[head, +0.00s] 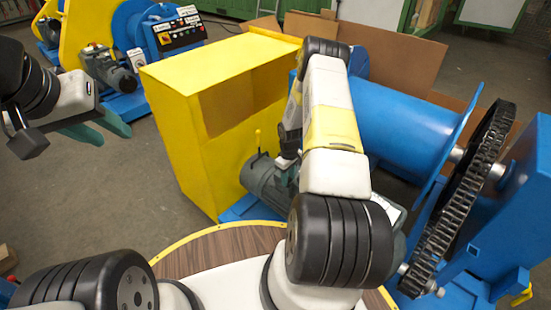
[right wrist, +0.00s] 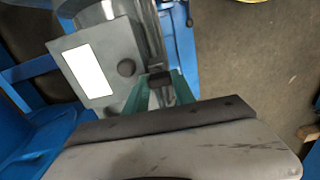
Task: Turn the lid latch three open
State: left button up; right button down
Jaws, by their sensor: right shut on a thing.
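A grey box lid (right wrist: 95,68) with a blank white label shows in the right wrist view, beside a grey motor. In the head view my right arm hides the lid and most of that gripper. The grey-green motor (head: 268,180) shows partly behind the arm. My left gripper (head: 108,131) is open and empty, in the air at left.
A yellow guard box (head: 175,130) stands left of the motor. A blue drum (head: 400,125) and a large black chain wheel (head: 465,190) stand to the right. A control panel (head: 180,34) is at the back left.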

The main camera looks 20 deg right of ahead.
jog(key=m, duration=0.4)
jog(key=shift+w+m, duration=0.15)
jog(key=shift+m, duration=0.25)
jog(key=m, duration=0.4)
jog(key=shift+w+m, duration=0.1)
jog(key=shift+m, duration=0.2)
jog(key=m, duration=0.4)
jog(key=shift+w+d+m, duration=0.1)
jog(key=shift+m, duration=2)
jog(key=c, duration=1)
grip_release()
jog(key=shift+c, duration=0.2)
